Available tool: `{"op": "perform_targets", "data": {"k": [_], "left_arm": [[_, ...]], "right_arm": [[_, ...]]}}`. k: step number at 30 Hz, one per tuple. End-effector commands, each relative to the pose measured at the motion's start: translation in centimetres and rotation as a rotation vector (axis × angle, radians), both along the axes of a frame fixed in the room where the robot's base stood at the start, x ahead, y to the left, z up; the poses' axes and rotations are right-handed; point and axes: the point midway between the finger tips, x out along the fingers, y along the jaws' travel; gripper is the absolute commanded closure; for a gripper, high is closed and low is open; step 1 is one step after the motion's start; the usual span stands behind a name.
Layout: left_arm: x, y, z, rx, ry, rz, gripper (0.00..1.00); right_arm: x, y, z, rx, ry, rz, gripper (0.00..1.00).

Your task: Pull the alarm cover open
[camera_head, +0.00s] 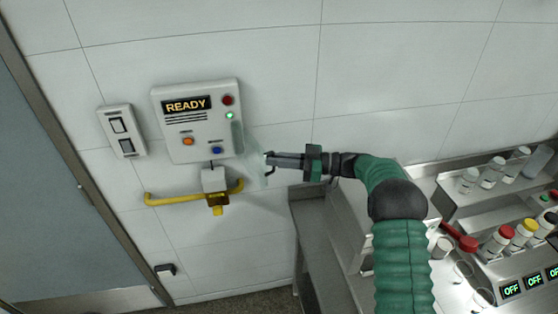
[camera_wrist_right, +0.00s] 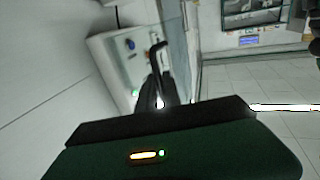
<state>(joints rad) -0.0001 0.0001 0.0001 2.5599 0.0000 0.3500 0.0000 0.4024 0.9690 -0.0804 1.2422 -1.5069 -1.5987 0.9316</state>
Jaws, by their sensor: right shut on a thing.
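The alarm panel (camera_head: 198,125) is a pale box on the wall with a READY display, a red and a green light, and an orange and a blue button. Its clear alarm cover (camera_head: 254,160) stands swung out from the panel's right edge. My right gripper (camera_head: 268,162) is shut on the free edge of the cover, its arm coming in from the right. In the right wrist view the panel (camera_wrist_right: 115,62) is at the upper left, and the gripper fingers (camera_wrist_right: 157,85) point toward it; the cover is hard to make out there. My left gripper is not in view.
A switch plate (camera_head: 122,131) is left of the panel. A door (camera_head: 50,190) is at the far left. A metal bench (camera_head: 325,235) and a rack with bottles (camera_head: 490,180) stand at the right.

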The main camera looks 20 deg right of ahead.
Motion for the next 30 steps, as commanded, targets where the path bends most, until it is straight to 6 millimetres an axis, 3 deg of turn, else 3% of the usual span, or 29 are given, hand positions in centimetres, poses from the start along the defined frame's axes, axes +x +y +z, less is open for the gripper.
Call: {"op": "perform_targets", "data": {"k": [5, 6, 11, 24, 30], "left_arm": [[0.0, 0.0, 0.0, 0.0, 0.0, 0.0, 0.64], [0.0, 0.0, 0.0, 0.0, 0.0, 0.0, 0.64], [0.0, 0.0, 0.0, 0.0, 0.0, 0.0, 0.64], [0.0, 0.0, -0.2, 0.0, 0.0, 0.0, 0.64], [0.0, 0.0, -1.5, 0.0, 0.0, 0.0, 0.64]], "right_arm": [[0.1, 0.2, -0.2, -0.001, 0.004, -0.001, 1.0], [0.1, 0.2, -0.2, -0.001, 0.005, -0.001, 0.9], [0.0, -0.1, -0.3, 0.0, 0.004, -0.001, 0.7], [-0.2, -0.6, -0.4, 0.0, 0.004, -0.001, 0.7], [-1.7, -3.7, -0.7, 0.0, 0.004, -0.005, 0.7]]}}
